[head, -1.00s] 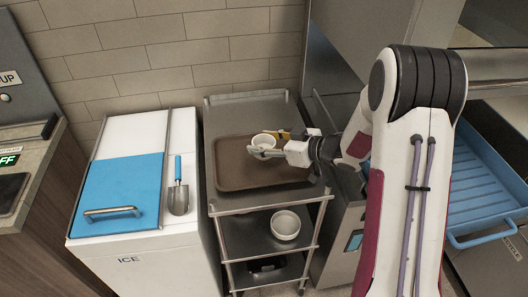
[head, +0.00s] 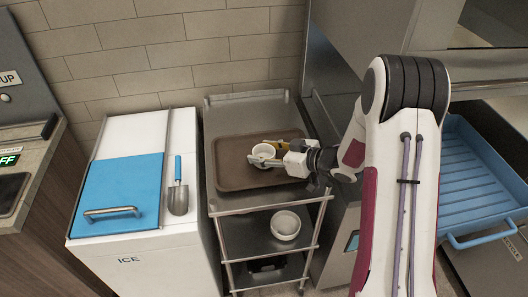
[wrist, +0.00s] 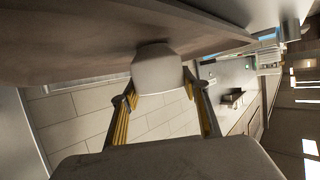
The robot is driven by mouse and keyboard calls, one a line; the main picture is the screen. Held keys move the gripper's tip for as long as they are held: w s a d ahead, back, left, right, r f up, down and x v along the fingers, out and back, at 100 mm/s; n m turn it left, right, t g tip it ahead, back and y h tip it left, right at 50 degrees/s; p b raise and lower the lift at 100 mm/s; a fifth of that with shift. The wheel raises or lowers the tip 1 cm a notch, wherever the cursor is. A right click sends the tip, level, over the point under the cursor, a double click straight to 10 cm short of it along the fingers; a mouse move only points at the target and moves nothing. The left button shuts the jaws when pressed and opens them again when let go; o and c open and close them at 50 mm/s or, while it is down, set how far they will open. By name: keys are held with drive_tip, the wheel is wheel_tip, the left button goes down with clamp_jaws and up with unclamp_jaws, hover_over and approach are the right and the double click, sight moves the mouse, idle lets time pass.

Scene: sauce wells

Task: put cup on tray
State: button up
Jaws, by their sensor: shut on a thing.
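A small white cup (head: 263,151) is at the brown tray (head: 228,175) on the top shelf of the metal cart. My gripper (head: 268,155) reaches in from the right, with its fingers shut on the cup. In the wrist view the white cup (wrist: 157,70) sits between the two yellow-backed fingertips (wrist: 158,88), and its far end meets the brown tray surface (wrist: 85,45). The cup looks low, at or very near the tray; I cannot tell for sure whether it touches. The tray around it is bare.
A white bowl (head: 285,225) stands on the cart's lower shelf. A white ice bin (head: 180,135) with a blue lid (head: 122,190) and a scoop (head: 178,190) is to the left. A blue drawer-like tray (head: 475,175) is at the right.

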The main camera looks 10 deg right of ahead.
drive_tip(key=shift+f, duration=0.1)
drive_tip(key=o, duration=1.1)
drive_tip(key=shift+d, duration=0.1)
drive_tip(key=shift+v, duration=0.8)
drive_tip(key=v, duration=1)
drive_tip(key=shift+s, duration=0.2)
drive_tip(key=shift+d, duration=0.1)
